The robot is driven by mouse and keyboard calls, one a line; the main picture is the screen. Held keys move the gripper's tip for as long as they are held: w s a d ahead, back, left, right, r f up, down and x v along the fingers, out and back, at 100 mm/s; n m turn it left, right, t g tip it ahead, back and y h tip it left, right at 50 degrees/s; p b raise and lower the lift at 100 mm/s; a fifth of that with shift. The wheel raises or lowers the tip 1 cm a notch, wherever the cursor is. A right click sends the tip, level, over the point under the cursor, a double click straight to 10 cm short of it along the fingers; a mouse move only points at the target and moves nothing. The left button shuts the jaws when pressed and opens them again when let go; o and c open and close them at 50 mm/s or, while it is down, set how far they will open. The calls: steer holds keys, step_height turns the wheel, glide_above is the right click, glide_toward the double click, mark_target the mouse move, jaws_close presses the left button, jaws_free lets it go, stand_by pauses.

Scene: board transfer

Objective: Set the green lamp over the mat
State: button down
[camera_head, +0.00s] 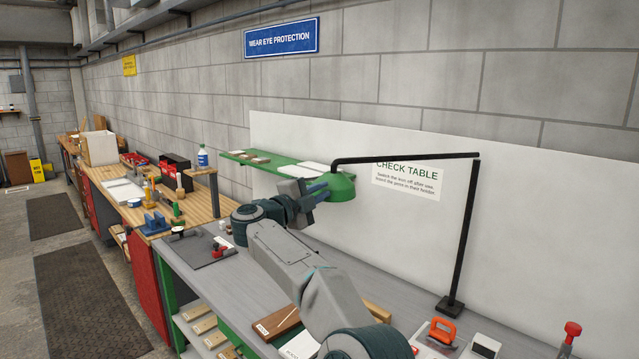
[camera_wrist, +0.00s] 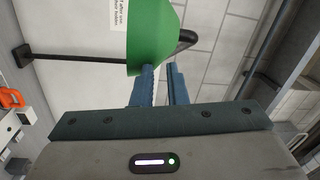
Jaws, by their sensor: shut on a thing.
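The green lamp (camera_head: 338,190) has a domed shade on a black jointed arm, with an upright post and a square base (camera_head: 449,306) toward the right of the grey table. My gripper (camera_head: 319,188) is at the left side of the shade and shut on its edge. In the wrist view the blue fingers (camera_wrist: 161,72) meet the rim of the green shade (camera_wrist: 150,35); the exact grip point is partly hidden. A dark grey mat (camera_head: 188,247) lies at the table's far left end with small items on it. The shade hangs to the right of this mat.
A green wall shelf (camera_head: 240,157) is behind the shade. On the table's right are an orange-handled tool (camera_head: 442,331) and a red-knobbed piece (camera_head: 572,330). A wooden bench (camera_head: 150,213) with tools adjoins on the left. My arm hides part of the table's middle.

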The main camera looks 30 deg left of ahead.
steer(key=shift+w+a+f, duration=0.15)
steer(key=shift+w, duration=0.1)
